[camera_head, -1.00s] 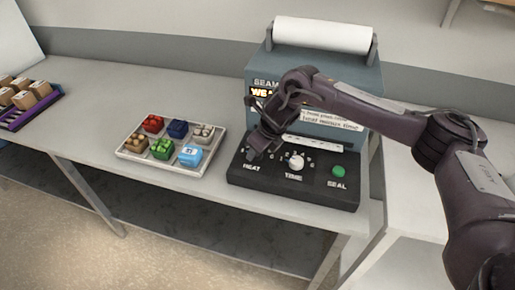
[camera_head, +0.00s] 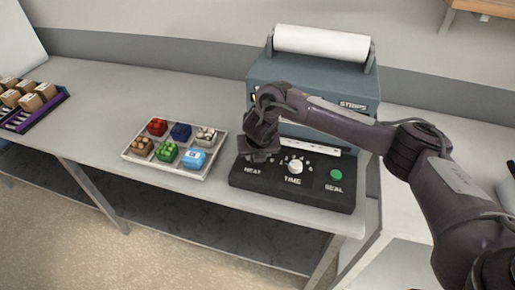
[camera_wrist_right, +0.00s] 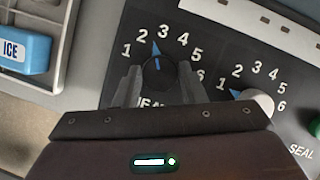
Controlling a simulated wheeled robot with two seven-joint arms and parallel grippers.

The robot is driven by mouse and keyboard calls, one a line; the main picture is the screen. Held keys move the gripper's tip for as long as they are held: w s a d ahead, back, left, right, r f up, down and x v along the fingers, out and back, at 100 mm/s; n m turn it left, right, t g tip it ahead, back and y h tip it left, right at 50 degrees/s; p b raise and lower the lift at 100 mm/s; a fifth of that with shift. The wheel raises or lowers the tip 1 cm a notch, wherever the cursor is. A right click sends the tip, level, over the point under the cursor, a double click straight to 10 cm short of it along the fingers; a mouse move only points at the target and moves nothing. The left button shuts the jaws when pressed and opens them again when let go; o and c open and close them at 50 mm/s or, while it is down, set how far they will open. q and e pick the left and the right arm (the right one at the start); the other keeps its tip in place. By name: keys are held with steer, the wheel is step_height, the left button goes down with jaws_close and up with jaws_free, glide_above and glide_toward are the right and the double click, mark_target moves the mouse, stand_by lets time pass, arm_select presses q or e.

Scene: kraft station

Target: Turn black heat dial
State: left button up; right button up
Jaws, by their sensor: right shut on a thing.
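The black heat dial (camera_wrist_right: 158,73) sits on the sealer's black control panel (camera_wrist_right: 210,45) in the right wrist view. Its blue pointer is near the numbers 2 and 3. My right gripper (camera_wrist_right: 158,85) has one finger on each side of the dial and is shut on it. In the head view my right gripper (camera_head: 262,150) covers the dial above the HEAT label. My left gripper is not in view.
The green seal button (camera_head: 336,174) is at the panel's right. The blue-grey sealer (camera_head: 350,90) with a white roll (camera_head: 320,41) rises behind. A sectioned tray (camera_head: 150,170) of small coloured items stands to the left. A purple rack (camera_head: 25,123) of boxes is at far left.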

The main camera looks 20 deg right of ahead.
steer(key=m+p, duration=0.1)
steer(key=m+h+p, duration=0.1)
steer(key=m+p, duration=0.1)
steer(key=m+g+h+p, duration=0.1)
steer(key=m+p, duration=0.1)
steer(key=shift+a+r, duration=0.2)
steer(key=shift+r, duration=0.05)
steer(key=shift+w+f+m+g+h+p, duration=0.1)
steer(key=shift+m+g+h+p, duration=0.15)
steer(key=shift+m+p, duration=0.55)
steer(key=shift+f+m+g+h+p, duration=0.15)
steer(key=shift+m+g+p, duration=0.2)
steer(key=shift+m, duration=0.75)
steer(key=o, duration=1)
